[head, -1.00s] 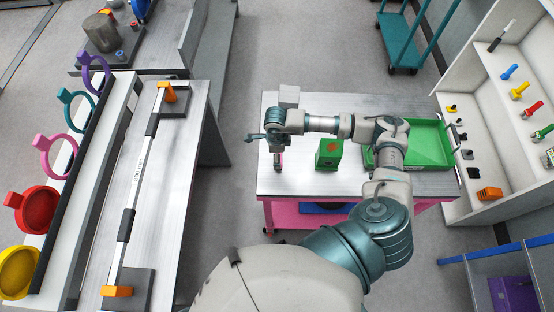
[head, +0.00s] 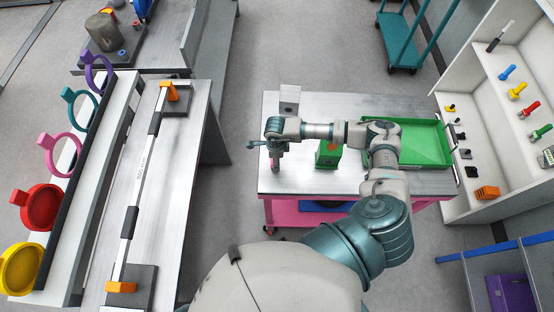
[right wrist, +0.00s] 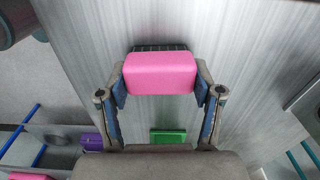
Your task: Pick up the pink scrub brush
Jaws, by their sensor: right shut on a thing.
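The pink scrub brush (right wrist: 160,75) shows in the right wrist view as a pink block with a dark bristle edge behind it. My right gripper (right wrist: 161,88) is shut on it, with one finger against each side. In the head view my right gripper (head: 276,150) points down over the left part of the metal-topped table (head: 345,184). Only a small pink bit of the brush shows below it there. I cannot tell whether the brush touches the tabletop. My left gripper is not in view.
A green box (head: 327,158) and a green tray (head: 425,140) are right of the gripper on the table. A grey block (head: 289,98) stands behind it. A shelf unit (head: 480,110) stands at the right. A bench with coloured rings (head: 41,207) stands at the left.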

